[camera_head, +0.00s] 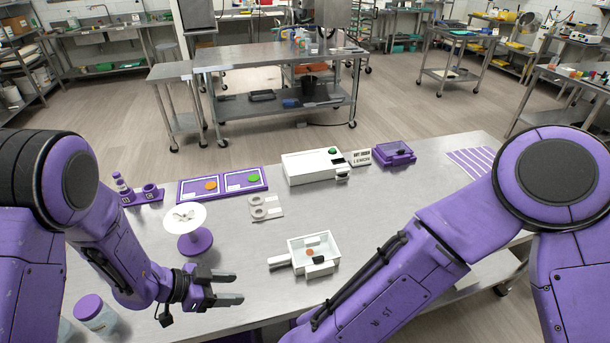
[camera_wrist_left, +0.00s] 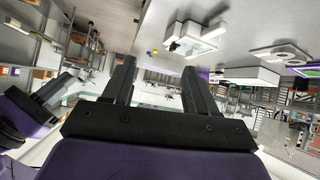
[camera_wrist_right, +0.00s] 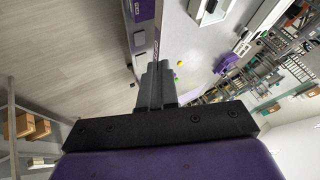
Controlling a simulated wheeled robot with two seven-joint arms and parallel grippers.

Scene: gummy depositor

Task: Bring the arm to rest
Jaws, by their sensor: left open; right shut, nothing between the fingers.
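My left gripper (camera_head: 236,288) is open and empty above the metal table, to the left of a white handled tray. In the left wrist view its two fingers (camera_wrist_left: 157,85) stand apart with nothing between them. My right arm crosses the right front of the table in the head view, and its gripper is out of that picture. In the right wrist view the right gripper (camera_wrist_right: 156,80) is shut with its fingers together and nothing held. It points past the table's edge.
The metal table (camera_head: 370,222) holds a white handled tray (camera_head: 294,262), a purple stand with a white disc (camera_head: 185,216), a white machine (camera_head: 312,167), a purple box (camera_head: 394,153), purple-framed panels (camera_head: 223,184) and a purple-lidded jar (camera_head: 95,313). The tray and stand are closest to my left gripper.

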